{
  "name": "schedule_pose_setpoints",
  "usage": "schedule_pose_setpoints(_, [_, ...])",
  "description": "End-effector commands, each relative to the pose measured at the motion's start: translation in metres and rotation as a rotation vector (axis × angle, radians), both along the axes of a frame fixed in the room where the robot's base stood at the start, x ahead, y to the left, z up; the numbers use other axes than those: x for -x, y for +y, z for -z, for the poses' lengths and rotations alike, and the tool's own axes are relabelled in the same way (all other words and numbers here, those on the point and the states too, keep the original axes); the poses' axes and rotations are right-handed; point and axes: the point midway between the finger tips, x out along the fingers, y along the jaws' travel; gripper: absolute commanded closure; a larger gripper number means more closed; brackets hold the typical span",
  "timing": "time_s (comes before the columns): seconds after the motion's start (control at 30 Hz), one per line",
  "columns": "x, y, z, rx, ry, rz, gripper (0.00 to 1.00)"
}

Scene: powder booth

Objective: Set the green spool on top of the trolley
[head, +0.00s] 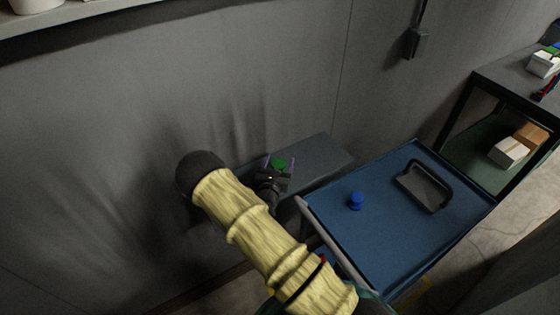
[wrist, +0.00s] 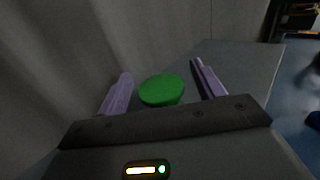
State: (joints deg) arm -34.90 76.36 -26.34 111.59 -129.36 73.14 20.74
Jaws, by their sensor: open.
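The green spool (wrist: 162,89) stands on a grey ledge (head: 322,160) against the wall. In the wrist view its round top shows between the two purple fingers of my gripper (wrist: 162,92), with a gap on each side. My gripper is open around the spool and not closed on it. In the head view only a bit of the green spool (head: 280,164) shows past my gripper (head: 276,165); its lower part is hidden. The trolley (head: 400,240) has a blue top and stands to the right of the ledge.
On the trolley's top are a blue spool (head: 356,201) and a dark tray with a handle (head: 424,188). Bare room lies around them. A dark shelf unit (head: 510,90) with boxes stands at the right. A wall shelf edge (head: 100,18) runs along the upper left.

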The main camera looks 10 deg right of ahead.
Motion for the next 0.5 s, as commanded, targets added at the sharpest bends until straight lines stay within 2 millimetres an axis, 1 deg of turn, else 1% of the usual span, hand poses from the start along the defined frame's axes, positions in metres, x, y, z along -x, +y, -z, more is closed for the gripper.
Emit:
schedule_pose_setpoints(0.07, [0.012, 0.007, 0.004, 0.000, 0.002, -0.001, 0.32])
schedule_pose_setpoints(0.3, [0.055, 0.029, 0.004, 0.000, 0.001, -0.003, 0.32])
schedule_pose_setpoints(0.4, [0.071, 0.037, 0.003, 0.000, 0.002, -0.003, 0.32])
schedule_pose_setpoints(0.5, [0.084, 0.044, 0.002, 0.000, 0.001, -0.003, 0.32])
